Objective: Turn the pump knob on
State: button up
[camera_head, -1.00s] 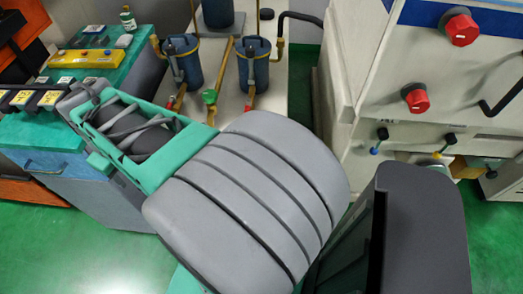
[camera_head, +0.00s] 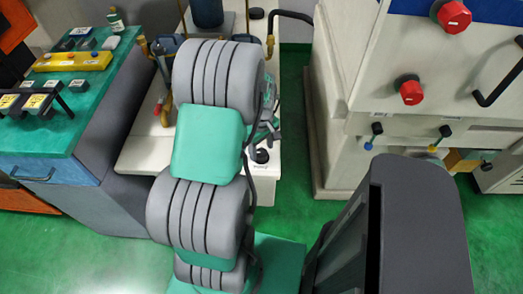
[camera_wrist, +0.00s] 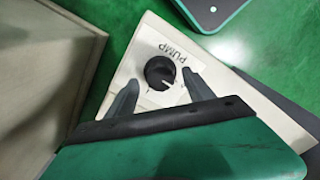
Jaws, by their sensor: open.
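The pump knob (camera_wrist: 160,72) is a round black knob with a pale mark, on a white panel beside a "PUMP" label (camera_wrist: 172,52). In the wrist view my gripper (camera_wrist: 159,79) is open, with one finger on each side of the knob. Clear gaps show between the fingers and the knob, and I cannot tell the height between them. In the head view the knob (camera_head: 261,156) sits on the front corner of the white pump bench (camera_head: 140,158). My arm hides much of the bench and most of the gripper there.
A white cabinet with red knobs (camera_head: 411,91) and a black handle (camera_head: 500,75) stands at the right. A green-topped bench (camera_head: 100,85) with a yellow box (camera_head: 72,61) stands at the left. Green floor (camera_head: 300,110) is free between pump bench and cabinet.

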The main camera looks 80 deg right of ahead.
jog(key=shift+f, duration=0.7)
jog(key=shift+c, duration=0.4)
grip_shut()
